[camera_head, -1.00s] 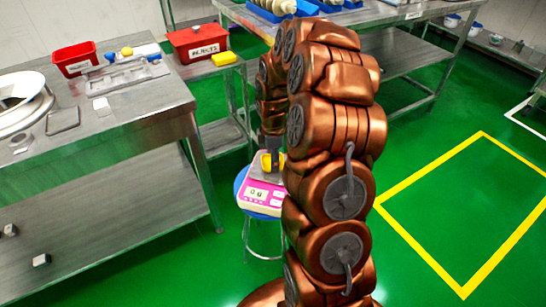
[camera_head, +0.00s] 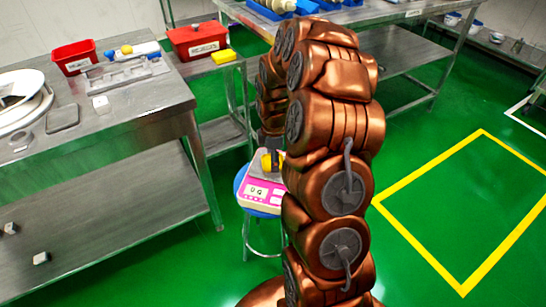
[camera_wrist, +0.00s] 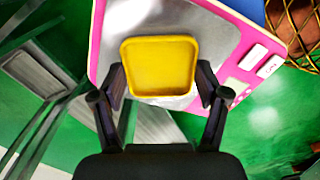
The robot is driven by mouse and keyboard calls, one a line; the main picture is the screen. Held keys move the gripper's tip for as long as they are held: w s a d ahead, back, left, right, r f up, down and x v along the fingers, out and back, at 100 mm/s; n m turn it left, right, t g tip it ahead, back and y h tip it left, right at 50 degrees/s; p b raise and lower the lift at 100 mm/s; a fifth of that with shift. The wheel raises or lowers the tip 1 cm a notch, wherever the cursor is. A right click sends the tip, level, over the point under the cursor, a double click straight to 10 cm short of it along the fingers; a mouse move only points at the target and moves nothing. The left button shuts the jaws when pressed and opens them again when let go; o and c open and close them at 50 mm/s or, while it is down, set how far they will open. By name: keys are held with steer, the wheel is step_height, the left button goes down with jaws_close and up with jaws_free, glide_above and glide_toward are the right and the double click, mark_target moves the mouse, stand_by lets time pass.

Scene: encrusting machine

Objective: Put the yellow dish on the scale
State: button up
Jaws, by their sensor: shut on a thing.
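The pink scale (camera_head: 262,191) stands on a blue stool in the middle of the head view; its display seems to read 0 g. In the wrist view the scale (camera_wrist: 246,33) shows its grey plate and pink rim below my gripper. The yellow dish (camera_wrist: 160,66) is between the two fingers of my gripper (camera_wrist: 160,84), which is shut on it, over the plate. In the head view the dish (camera_head: 266,162) shows as a small yellow patch at the plate, partly hidden by my arm. I cannot tell whether it touches the plate.
A steel table (camera_head: 140,118) on the left holds a red bin (camera_head: 74,58) and trays. A red box (camera_head: 198,42) and a yellow block (camera_head: 224,57) sit on a steel stand behind. Green floor is open on the right.

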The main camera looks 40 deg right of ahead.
steer(key=o, duration=1.1)
steer(key=shift+c, duration=0.2)
steer(key=shift+r, duration=0.2)
step_height(320, 180, up, 8)
steer(key=p, duration=0.3)
steer(key=shift+f, duration=0.2)
stand_by(0.5)
stand_by(0.4)
